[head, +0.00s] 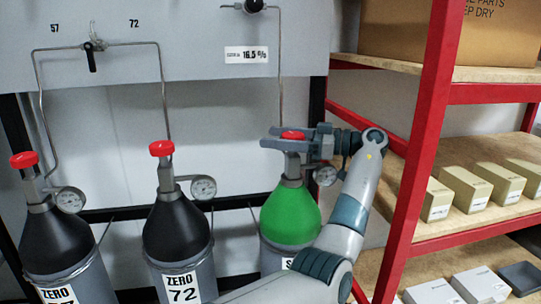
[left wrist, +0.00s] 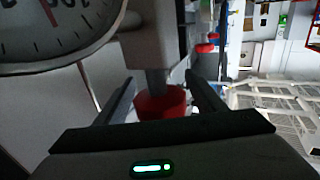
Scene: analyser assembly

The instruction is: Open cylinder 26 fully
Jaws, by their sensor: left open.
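The cylinder with the green shoulder (head: 290,216) stands at the right of the row; its label is mostly hidden by my arm, so I cannot read 26 on it. Its red valve knob (head: 292,134) sits on top of a grey valve. My left gripper (head: 270,138) is open, with its fingers at the height of the knob, one on each side. In the left wrist view the red knob (left wrist: 160,102) lies between the two fingers (left wrist: 159,78), with a visible gap on the right. My right gripper is not in view.
Two black-shouldered cylinders, the middle one (head: 177,231) marked ZERO 72, stand to the left. A pressure gauge (head: 326,175) sits right beside my gripper, and shows large in the left wrist view (left wrist: 50,30). A red-framed shelf (head: 420,150) with boxes stands close on the right.

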